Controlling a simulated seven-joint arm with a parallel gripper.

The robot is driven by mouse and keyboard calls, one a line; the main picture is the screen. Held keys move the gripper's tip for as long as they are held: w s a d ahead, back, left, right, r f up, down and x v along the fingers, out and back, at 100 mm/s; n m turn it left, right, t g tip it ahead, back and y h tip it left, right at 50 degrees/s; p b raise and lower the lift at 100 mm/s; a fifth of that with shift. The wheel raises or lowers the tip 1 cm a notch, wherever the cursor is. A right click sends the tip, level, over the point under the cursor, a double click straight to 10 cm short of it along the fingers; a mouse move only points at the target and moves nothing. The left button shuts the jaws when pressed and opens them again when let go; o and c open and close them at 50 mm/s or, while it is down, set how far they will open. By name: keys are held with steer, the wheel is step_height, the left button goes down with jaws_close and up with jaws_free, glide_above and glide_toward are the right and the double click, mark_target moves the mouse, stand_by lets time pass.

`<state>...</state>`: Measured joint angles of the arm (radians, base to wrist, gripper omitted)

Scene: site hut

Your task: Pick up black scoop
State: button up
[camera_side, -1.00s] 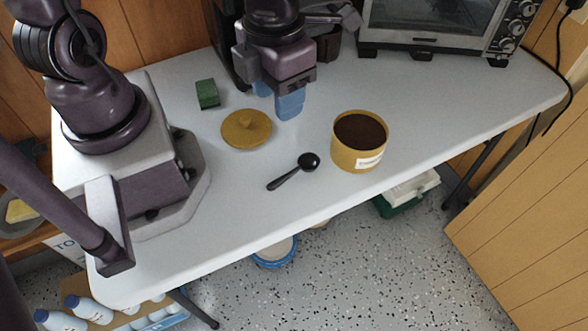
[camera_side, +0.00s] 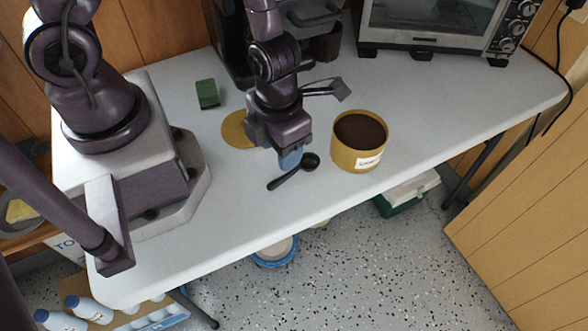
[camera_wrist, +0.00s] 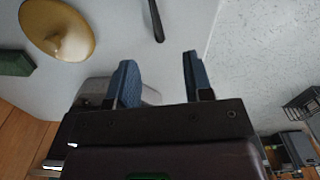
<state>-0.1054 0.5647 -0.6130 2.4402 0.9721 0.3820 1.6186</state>
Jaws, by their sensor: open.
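The black scoop (camera_side: 294,171) lies on the white table, its round bowl toward the canister and its thin handle pointing to the lower left. In the wrist view only the end of its handle (camera_wrist: 156,22) shows, ahead of and between my fingertips. My gripper (camera_side: 289,160) hangs over the scoop in the side view, and its blue finger overlaps the scoop there. In the wrist view my gripper (camera_wrist: 158,72) has its two blue fingers apart with nothing between them. I cannot tell its exact height above the scoop.
A yellow canister (camera_side: 346,157) of dark grounds stands just right of the scoop. A yellow lid (camera_side: 234,130) lies behind my gripper, partly hidden. A green block (camera_side: 207,94) lies farther back. A toaster oven (camera_side: 430,25) stands at the back. The table's front edge is near; the right side is clear.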

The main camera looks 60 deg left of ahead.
mark_target(279, 179)
step_height(279, 179, down, 3)
steer(key=shift+f, duration=0.1)
steer(key=shift+s+a+f, duration=0.1)
steer(key=shift+a+f, duration=0.05)
steer(key=shift+f, duration=1.05)
steer(key=shift+s+a+f, duration=0.1)
steer(key=shift+f, duration=1.05)
steer(key=shift+d+f, duration=0.1)
steer(key=shift+f, duration=0.3)
jaws_close()
